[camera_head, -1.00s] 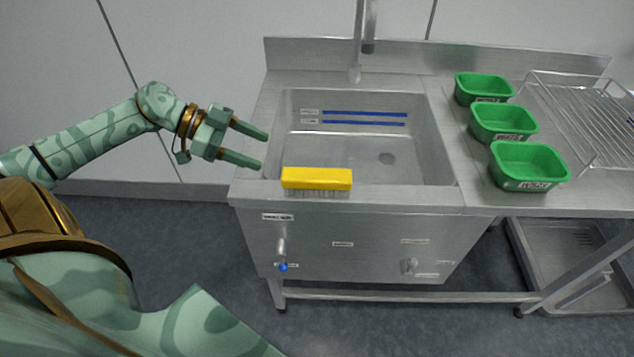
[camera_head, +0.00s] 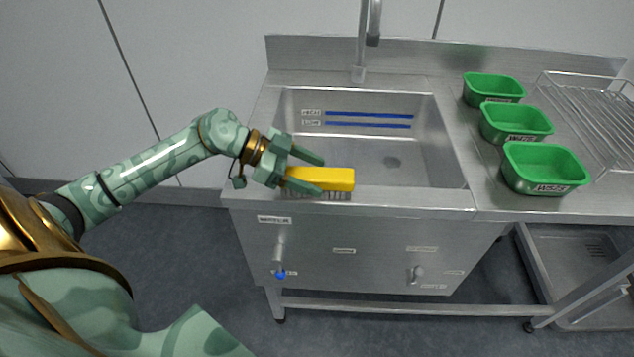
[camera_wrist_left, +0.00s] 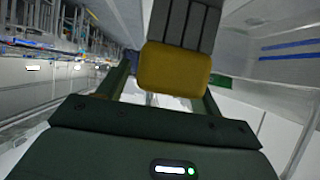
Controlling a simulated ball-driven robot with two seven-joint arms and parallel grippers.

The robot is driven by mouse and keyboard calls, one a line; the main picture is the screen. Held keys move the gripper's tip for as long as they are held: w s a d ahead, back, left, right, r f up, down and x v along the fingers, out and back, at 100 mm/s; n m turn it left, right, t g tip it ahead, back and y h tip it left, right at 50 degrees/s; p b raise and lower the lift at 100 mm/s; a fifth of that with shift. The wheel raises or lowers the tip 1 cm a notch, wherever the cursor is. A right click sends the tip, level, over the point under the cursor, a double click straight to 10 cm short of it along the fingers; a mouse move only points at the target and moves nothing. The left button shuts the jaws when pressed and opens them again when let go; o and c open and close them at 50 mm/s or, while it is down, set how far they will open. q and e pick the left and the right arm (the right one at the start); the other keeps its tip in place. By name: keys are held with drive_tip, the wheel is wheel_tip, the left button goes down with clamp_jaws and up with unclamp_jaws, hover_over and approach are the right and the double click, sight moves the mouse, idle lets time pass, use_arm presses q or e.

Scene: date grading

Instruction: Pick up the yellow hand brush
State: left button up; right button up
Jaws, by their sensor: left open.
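My left gripper (camera_head: 316,174) is open at the brush's left end, with one finger on the far side and one on the near side. The near finger hides part of the brush's side. In the left wrist view the yellow end of the brush (camera_wrist_left: 173,70) sits between the two open fingers (camera_wrist_left: 165,82). I cannot tell whether either finger touches it. My right gripper is not in view.
The sink basin (camera_head: 350,150) behind the brush is empty, with two blue lines on its back wall. A faucet (camera_head: 359,70) rises behind it. Several green tubs (camera_head: 545,168) stand on the right counter beside a wire rack (camera_head: 600,105).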

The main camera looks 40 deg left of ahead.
use_arm(q)
drive_tip(key=c, duration=1.1)
drive_tip(key=shift+c, duration=0.2)
drive_tip(key=shift+r, duration=0.15)
